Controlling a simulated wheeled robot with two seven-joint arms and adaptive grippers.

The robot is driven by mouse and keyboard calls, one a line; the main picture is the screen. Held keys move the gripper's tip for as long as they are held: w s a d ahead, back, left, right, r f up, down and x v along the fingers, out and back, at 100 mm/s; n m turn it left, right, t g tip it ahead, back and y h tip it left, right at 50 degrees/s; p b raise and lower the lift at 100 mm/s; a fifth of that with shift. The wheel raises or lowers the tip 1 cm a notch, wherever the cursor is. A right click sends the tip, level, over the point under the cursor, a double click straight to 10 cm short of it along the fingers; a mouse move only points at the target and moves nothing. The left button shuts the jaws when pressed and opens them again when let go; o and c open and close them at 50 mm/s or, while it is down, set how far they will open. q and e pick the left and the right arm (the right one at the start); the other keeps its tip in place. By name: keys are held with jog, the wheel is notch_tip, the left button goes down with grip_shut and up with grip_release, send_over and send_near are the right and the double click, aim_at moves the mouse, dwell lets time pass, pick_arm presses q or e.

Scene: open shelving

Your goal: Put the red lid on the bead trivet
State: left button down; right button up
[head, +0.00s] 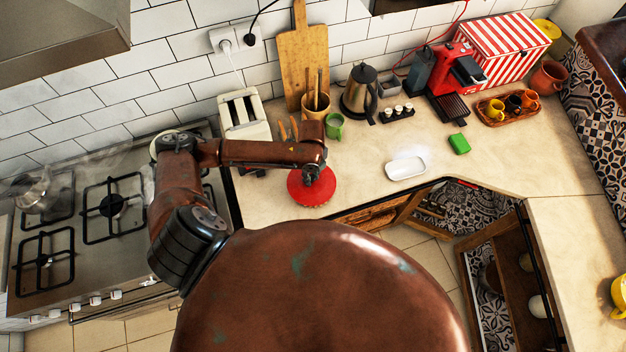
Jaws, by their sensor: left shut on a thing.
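The red lid (303,192) is a round red disc over the left part of the counter, close to its front edge. My left gripper (316,176) is above the lid and shut on it, covering its upper middle. I cannot tell whether the lid touches the surface beneath or is held a little above it. I cannot make out a bead trivet; it may be hidden under the lid or behind my arm. My right gripper is not in view.
The stove (112,203) is at left. The toaster (243,118), green mug (334,127) and kettle (358,92) stand behind the lid. A white dish (406,168) and green sponge (459,144) lie to the right. Counter between lid and dish is clear.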

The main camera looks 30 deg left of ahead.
aim_at(313, 178)
pick_arm(q)
jog(key=shift+w+f, duration=0.25)
notch_tip(313, 178, down, 3)
jog(key=shift+f+p, duration=0.15)
jog(key=shift+p, duration=0.3)
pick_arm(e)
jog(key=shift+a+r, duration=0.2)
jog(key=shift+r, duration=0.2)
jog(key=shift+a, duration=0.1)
pick_arm(q)
jog(key=c, duration=1.7)
grip_release()
jog(key=shift+f, duration=0.15)
